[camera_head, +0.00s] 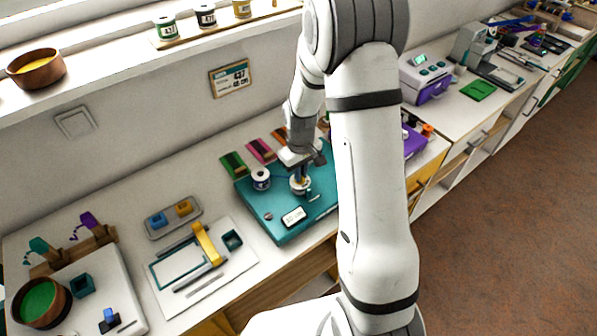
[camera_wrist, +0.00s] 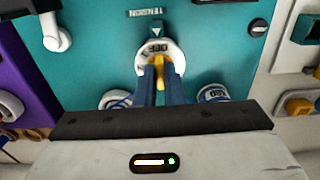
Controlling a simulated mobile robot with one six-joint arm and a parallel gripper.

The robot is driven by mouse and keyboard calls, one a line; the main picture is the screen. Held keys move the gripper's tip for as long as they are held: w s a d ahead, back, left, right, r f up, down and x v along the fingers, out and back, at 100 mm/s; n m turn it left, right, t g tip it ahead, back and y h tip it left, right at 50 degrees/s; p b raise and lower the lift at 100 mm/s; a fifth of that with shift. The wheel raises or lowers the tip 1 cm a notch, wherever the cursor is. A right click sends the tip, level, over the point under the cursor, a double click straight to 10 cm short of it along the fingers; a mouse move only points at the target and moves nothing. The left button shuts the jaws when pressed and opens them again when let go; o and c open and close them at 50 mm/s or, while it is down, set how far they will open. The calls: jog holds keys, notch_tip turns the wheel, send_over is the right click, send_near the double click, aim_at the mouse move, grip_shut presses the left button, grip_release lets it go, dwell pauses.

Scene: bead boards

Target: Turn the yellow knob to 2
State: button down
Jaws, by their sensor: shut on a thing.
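The yellow knob (camera_wrist: 159,66) sits on a round white dial (camera_wrist: 152,52) on the teal board (camera_head: 262,202). In the wrist view, the word OFF on the dial appears upside down, close below a white pointer and the label TENSION. My gripper (camera_wrist: 161,80) has its two blue fingers on either side of the knob and is shut on it. The lower part of the dial is hidden behind the fingers, so the 2 cannot be made out. In the head view, my gripper (camera_head: 301,168) is over the dial at the middle of the teal board.
A white thread spool (camera_head: 261,179) stands on the teal board left of the dial. A small display (camera_head: 293,216) is near its front. A white board with a yellow arm (camera_head: 208,243) lies to the left. A purple device (camera_head: 413,141) is to the right.

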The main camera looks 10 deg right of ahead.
jog(key=shift+m+b, duration=0.3)
jog(key=m+b, duration=0.1)
jog(key=m, duration=0.1)
jog(key=shift+f+m+b, duration=0.15)
jog(key=shift+m+b, duration=0.25)
jog(key=m+b, duration=0.2)
jog(key=m, duration=0.2)
jog(key=shift+m, duration=0.3)
jog(key=m+b, duration=0.2)
jog(key=m, duration=0.3)
jog(key=m+b, duration=0.1)
jog(key=m, duration=0.3)
jog(key=shift+m, duration=0.6)
jog(key=c, duration=1.5)
grip_release()
jog(key=shift+c, duration=0.2)
